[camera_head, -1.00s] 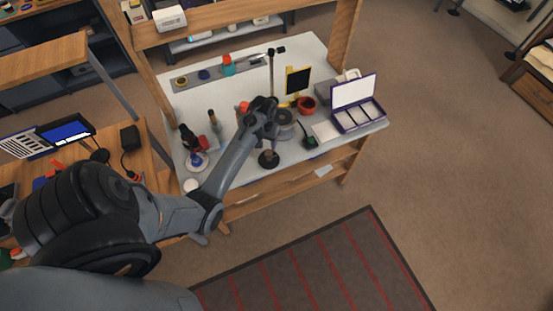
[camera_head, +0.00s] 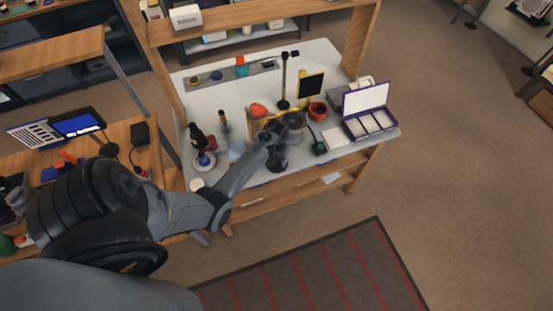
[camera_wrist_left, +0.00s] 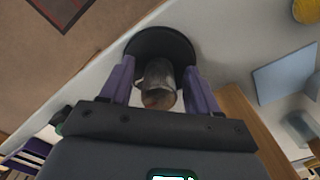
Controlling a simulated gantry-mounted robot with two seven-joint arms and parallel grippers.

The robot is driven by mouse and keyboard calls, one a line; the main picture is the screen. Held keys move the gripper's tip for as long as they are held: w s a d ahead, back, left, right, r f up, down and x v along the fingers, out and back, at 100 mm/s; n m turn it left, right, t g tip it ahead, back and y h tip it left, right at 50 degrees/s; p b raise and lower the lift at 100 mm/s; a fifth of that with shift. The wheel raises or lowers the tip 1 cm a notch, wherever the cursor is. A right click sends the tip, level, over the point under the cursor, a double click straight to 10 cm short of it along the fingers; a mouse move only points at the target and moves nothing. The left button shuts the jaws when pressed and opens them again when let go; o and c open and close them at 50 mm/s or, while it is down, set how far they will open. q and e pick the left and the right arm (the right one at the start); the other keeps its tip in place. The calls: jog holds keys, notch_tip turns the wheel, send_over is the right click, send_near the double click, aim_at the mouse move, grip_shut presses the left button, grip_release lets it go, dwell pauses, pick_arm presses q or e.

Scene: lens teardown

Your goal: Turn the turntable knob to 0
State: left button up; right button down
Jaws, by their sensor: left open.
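A black round disc (camera_wrist_left: 160,42) on the pale bench top shows in the wrist view. A grey, worn-looking knob-like cylinder (camera_wrist_left: 159,82) stands up from it, and I take this as the turntable knob. My left gripper (camera_wrist_left: 160,86) is open, with one purple finger on each side of the cylinder. I cannot tell whether either finger touches it. In the head view my left gripper (camera_head: 276,143) is over the front edge area of the bench and mostly hides the disc and knob. No dial marks or number are readable. My right gripper is not in view.
A purple-edged case with its lid up (camera_head: 369,123) stands at the bench's right end. A red-orange bowl (camera_head: 318,110), a lamp-like stand (camera_head: 285,80) and a dark bottle (camera_head: 197,137) are behind or beside the arm. A blue sheet (camera_wrist_left: 285,75) lies near the gripper.

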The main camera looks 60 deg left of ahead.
pick_arm(q)
jog(key=c, duration=1)
